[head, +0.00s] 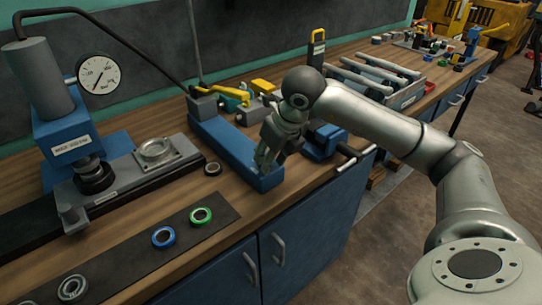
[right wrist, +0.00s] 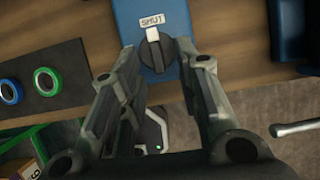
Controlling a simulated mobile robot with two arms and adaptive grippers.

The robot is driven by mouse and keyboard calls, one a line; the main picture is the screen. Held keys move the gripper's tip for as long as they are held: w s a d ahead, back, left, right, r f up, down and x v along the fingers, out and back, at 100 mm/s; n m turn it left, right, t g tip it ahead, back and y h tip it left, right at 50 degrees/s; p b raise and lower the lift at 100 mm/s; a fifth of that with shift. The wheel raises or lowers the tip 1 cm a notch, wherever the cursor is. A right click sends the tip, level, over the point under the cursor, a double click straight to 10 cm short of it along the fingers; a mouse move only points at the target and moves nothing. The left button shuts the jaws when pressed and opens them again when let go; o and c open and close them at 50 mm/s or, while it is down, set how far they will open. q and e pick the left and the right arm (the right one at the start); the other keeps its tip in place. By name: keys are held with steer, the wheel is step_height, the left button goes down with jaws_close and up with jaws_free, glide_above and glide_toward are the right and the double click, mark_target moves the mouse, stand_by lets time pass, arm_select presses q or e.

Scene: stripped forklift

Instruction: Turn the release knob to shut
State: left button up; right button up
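The release knob (right wrist: 154,54) is a dark round knob on a blue body (right wrist: 179,12) in the right wrist view. Its white pointer faces the white SHUT label (right wrist: 154,22) above it. My right gripper (right wrist: 158,60) is open, its two fingers spread to the left and right of the knob; a gap shows on each side, but their height against it is unclear. In the head view my right gripper (head: 265,160) points down over the near end of the long blue body (head: 225,142) and hides the knob. My left gripper is not in view.
Left on the bench (head: 130,215) stand a blue press (head: 65,115) and a gauge (head: 98,73). Green (head: 201,215) and blue (head: 163,237) rings lie on a dark mat. A blue vise (head: 322,142) with a bar handle sits right of the gripper.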

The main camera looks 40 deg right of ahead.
steer(key=v, duration=1.2)
stand_by(0.5)
